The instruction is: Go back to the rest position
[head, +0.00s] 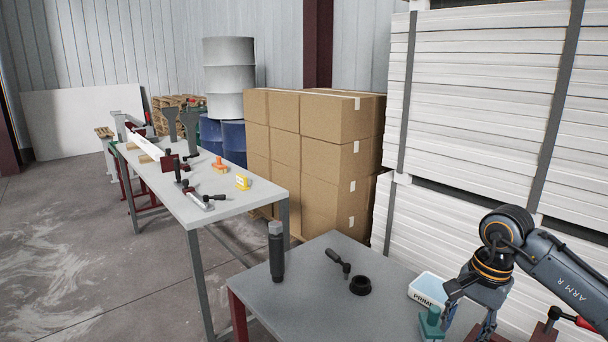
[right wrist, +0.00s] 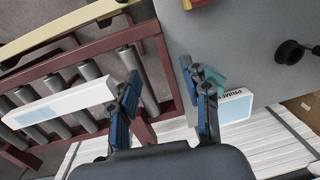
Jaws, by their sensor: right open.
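My right gripper (head: 468,322) hangs at the lower right of the head view, pointing down beside the near grey table (head: 315,285). In the right wrist view its two blue-padded fingers (right wrist: 166,105) stand wide apart, with nothing held between them. A white board with a light blue patch (right wrist: 60,108) lies over a roller frame (right wrist: 94,70), its end next to the left finger in the picture. Whether they touch I cannot tell. My left gripper is out of view.
A tub lettered PRIME (head: 428,289) and a teal tool (head: 431,322) sit close to my right gripper. A dark cylinder (head: 276,252) and a black ring (head: 360,286) stand on the near table. Cardboard boxes (head: 335,165) and stacked white boards (head: 480,90) rise behind.

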